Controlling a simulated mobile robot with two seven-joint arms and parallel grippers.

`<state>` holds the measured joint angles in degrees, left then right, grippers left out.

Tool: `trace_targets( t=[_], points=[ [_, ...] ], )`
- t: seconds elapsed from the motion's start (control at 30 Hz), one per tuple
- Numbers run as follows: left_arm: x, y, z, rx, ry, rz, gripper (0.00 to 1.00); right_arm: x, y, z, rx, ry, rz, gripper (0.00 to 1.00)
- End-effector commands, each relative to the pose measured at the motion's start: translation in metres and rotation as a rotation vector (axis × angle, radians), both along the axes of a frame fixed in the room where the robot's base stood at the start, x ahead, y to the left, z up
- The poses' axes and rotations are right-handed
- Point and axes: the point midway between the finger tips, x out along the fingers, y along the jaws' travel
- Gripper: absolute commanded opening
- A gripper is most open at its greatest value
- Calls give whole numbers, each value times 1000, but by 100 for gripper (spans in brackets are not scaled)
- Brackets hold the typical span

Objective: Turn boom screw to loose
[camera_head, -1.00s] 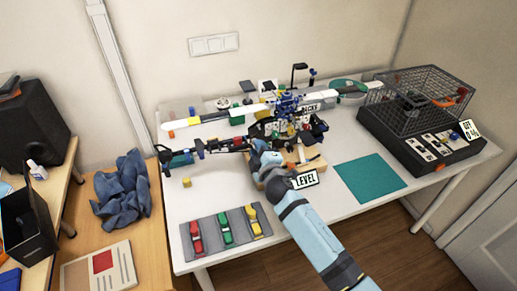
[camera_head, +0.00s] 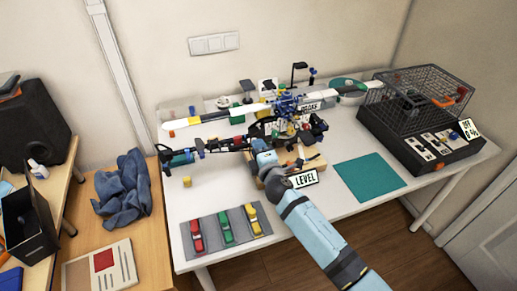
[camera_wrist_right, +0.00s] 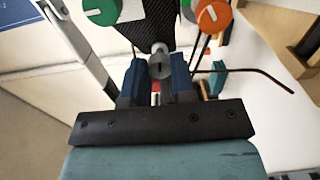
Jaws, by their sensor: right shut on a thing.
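A grey slotted screw head (camera_wrist_right: 160,66) stands between the blue fingers of my right gripper (camera_wrist_right: 158,80) in the right wrist view. The fingers are shut on it, one on each side. Its slot runs roughly up and down in that view. It sits at the end of a dark, carbon-textured boom (camera_wrist_right: 150,22). In the head view, my right gripper (camera_head: 261,147) is at the middle of the bench rig, and it hides the screw there. My left gripper is not in view.
A green knob (camera_wrist_right: 101,10) and an orange knob (camera_wrist_right: 213,14) flank the boom closely. A thin dark rod (camera_wrist_right: 255,73) sticks out right of the fingers. A LEVEL sign (camera_head: 305,179) stands beside my forearm. The teal mat (camera_head: 370,178) is bare.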

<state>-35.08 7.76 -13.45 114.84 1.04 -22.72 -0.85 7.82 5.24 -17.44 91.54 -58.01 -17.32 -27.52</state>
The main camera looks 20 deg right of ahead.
Motion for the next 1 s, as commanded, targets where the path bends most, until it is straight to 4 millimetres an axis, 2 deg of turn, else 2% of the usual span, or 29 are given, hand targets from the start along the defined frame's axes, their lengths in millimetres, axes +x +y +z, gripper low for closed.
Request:
trace_targets(
  t=[0.2,0.23,0.33,0.6,0.73,0.87,1.0],
  points=[
    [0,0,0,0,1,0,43,0,0,-1,1,1,1,0],
    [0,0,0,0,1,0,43,0,0,-1,1,1,1,26],
    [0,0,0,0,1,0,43,0,0,-1,1,1,1,49],
    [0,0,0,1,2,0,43,0,0,0,2,0,0,50],
    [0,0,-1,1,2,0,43,-8,0,-1,2,1,0,50],
    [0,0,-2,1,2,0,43,-29,-1,-2,3,3,0,50],
    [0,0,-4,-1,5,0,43,-62,-2,-2,3,2,1,50]
  ],
)
